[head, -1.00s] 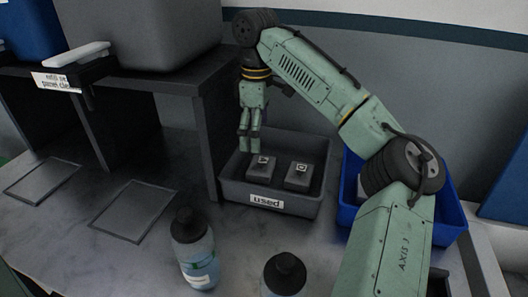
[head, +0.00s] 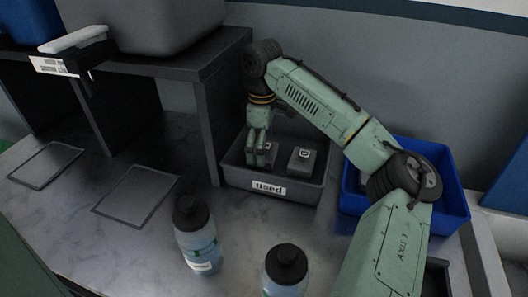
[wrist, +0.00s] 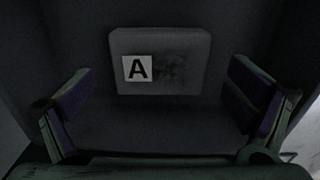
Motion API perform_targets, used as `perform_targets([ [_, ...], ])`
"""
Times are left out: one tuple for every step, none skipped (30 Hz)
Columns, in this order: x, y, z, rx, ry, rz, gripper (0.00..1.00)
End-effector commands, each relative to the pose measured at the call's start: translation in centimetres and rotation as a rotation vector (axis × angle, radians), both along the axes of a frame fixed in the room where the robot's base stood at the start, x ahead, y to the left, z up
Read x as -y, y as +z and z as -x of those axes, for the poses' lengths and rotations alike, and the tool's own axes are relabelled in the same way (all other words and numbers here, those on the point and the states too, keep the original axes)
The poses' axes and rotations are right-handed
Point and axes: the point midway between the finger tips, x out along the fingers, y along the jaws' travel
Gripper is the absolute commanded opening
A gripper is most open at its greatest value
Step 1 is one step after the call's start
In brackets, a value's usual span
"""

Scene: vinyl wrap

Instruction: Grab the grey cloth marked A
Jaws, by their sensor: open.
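The grey cloth marked A (wrist: 185,72) shows in the wrist view as a folded grey block with a white A label and a dark stain. It lies ahead of my gripper (wrist: 160,88), between the lines of the two spread fingers. My gripper is open and holds nothing. In the head view, my gripper (head: 258,162) points down into the grey bin labelled "used" (head: 312,194), at its left side. It partly hides the left block (head: 271,148) there. The labels are too small to read in the head view.
A second grey block (head: 302,161) lies to the right in the same bin. A blue bin (head: 452,212) stands to the right, partly behind my arm. Two bottles (head: 196,238) (head: 286,274) stand in front. A dark shelf (head: 205,120) rises close on the left.

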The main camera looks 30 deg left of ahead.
Motion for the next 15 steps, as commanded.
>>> perform_targets([
  [0.00,-0.35,0.02,0.000,0.000,0.000,0.98],
  [0.00,-0.54,0.03,0.000,0.000,0.000,0.98],
  [-0.01,-0.70,0.03,0.000,0.000,0.000,0.98],
  [-0.01,-0.77,0.03,0.000,0.000,0.000,0.98],
  [-0.02,-0.79,0.04,0.000,0.000,0.000,0.98],
  [-0.03,-0.80,0.03,0.000,0.000,0.000,0.98],
  [-0.03,-0.79,0.03,0.000,0.000,0.000,0.98],
  [-0.03,-0.79,0.03,0.000,0.000,0.000,0.98],
  [-0.03,-0.78,0.03,0.000,0.000,0.000,0.98],
  [-0.03,-0.78,0.03,0.000,0.000,0.000,0.97],
  [-0.03,-0.77,0.03,0.000,0.000,0.000,0.95],
  [-0.03,-0.77,0.03,0.000,0.000,0.000,0.92],
  [-0.03,-0.77,0.03,0.000,0.000,0.000,0.90],
  [-0.03,-0.76,0.03,0.000,0.000,0.000,0.88],
  [-0.03,-0.76,0.03,0.000,0.000,0.000,0.86],
])
